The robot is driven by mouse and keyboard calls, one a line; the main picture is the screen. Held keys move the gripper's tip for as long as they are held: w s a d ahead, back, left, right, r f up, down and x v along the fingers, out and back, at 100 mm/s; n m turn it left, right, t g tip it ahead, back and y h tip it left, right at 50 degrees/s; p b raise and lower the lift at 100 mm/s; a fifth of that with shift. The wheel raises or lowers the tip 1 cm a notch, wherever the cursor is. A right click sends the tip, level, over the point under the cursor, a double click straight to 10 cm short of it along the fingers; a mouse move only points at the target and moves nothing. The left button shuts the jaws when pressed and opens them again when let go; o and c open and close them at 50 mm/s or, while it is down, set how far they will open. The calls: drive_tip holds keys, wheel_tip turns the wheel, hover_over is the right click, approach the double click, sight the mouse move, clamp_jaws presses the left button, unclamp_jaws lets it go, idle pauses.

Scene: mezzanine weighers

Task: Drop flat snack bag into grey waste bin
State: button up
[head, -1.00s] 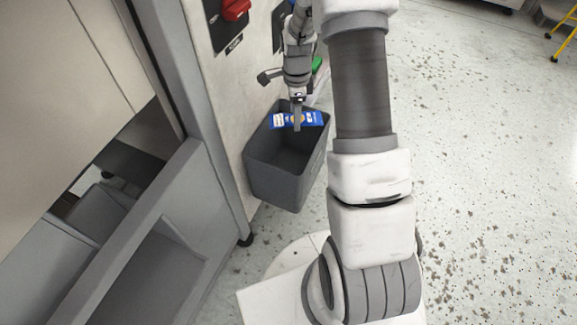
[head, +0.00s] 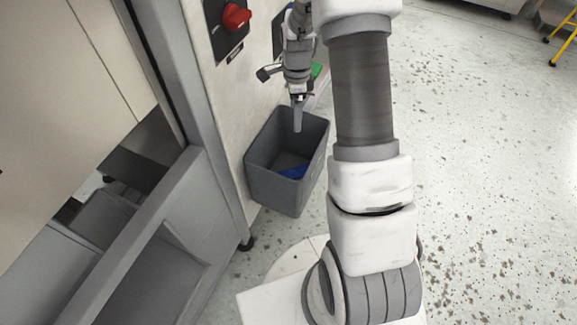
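The grey waste bin (head: 267,184) stands on the floor against the pale machine panel, its open top facing up. The flat snack bag (head: 294,172) lies low inside the bin, near the right wall. Only a blue part of it shows, and the bin's wall hides some of it. My gripper (head: 297,128) points down over the bin's opening, above the bag and apart from it. It holds nothing. Its fingers show nearly edge-on, so the gap between them is hard to see, but it has let the bag go.
A red rotary switch (head: 236,16) sits on the panel at upper left of the bin. A small green object (head: 316,70) is behind my gripper. A grey metal frame (head: 150,220) fills the left. Speckled floor (head: 480,170) is clear at right, with a yellow stand (head: 563,45) far off.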

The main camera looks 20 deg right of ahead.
wheel_tip(320, 180, up, 8)
drive_tip(key=p, duration=0.2)
drive_tip(key=shift+r, duration=0.1)
idle(0.3)
drive_tip(key=s+a+r+n+t, duration=0.1)
drive_tip(key=s+a+r+n, duration=0.3)
drive_tip(key=r, duration=0.5)
drive_tip(key=s+a+r+n+t, duration=0.2)
drive_tip(key=s+r+n, duration=0.4)
drive_tip(key=r, duration=0.2)
drive_tip(key=s+a+r+n+t, duration=0.1)
drive_tip(key=s+a+r+n, duration=0.1)
drive_tip(key=s+n, duration=0.3)
drive_tip(key=s+a+r+n+t, duration=0.1)
drive_tip(key=s+a+r+n, duration=0.1)
drive_tip(key=s+n, duration=0.4)
drive_tip(key=s, duration=0.3)
drive_tip(key=shift+s+r+t, duration=0.25)
drive_tip(key=shift+s+t, duration=0.1)
drive_tip(key=shift+t, duration=0.05)
wheel_tip(320, 180, up, 19)
drive_tip(key=p, duration=1.9)
drive_tip(key=shift+w+d+f, duration=0.1)
drive_tip(key=shift+w+f, duration=0.05)
drive_tip(key=shift+c, duration=0.2)
